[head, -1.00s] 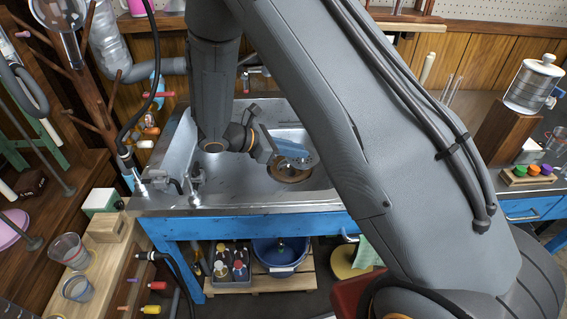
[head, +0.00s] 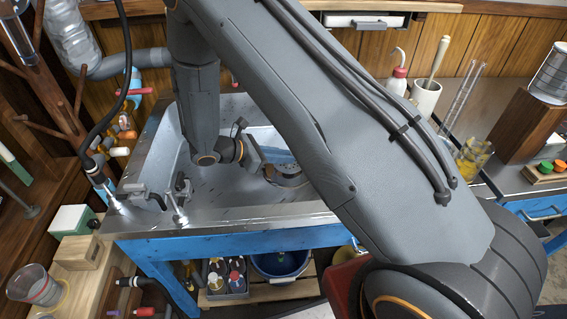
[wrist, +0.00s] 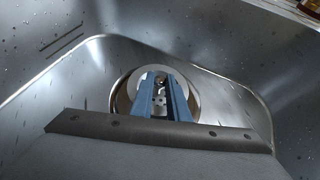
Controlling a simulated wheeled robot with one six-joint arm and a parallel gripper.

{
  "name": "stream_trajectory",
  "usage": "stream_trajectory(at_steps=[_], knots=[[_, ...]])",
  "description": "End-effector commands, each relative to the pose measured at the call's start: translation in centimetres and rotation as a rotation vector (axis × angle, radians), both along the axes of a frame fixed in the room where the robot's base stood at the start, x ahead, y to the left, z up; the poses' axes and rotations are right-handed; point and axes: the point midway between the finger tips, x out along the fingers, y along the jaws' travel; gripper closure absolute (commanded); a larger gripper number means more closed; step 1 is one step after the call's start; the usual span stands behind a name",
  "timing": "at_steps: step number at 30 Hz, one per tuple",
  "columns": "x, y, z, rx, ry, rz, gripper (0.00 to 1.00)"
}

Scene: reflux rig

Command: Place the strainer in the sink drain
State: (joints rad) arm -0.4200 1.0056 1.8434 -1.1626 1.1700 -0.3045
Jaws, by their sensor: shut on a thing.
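The steel sink (head: 205,185) is set in the blue-framed bench, with my arm reaching down into it. My gripper (wrist: 162,97) has its two blue fingers close together at the middle of a round, pale metal piece, which looks like the strainer (wrist: 125,92). It is shut on that piece, though the fingers hide the grip point. A darker ring, seemingly the drain, shows around the piece; I cannot tell whether the piece is seated or just above it. In the head view the drain area (head: 289,181) is partly hidden by my arm.
Sink walls rise close around my gripper. Taps (head: 178,198) stand at the sink's front left edge. A wash bottle (head: 397,82) and a beaker of yellow pieces (head: 473,155) stand on the right counter. A blue bucket (head: 281,262) sits under the sink.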

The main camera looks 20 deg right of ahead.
Motion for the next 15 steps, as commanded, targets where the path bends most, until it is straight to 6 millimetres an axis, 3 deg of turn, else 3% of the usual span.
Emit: stream_trajectory(at_steps=[6,15], knots=[[0.0,-0.1,-2.9,0.000,0.001,-0.003,1.00],[0.0,-0.2,-3.0,0.000,0.001,-0.003,1.00]])
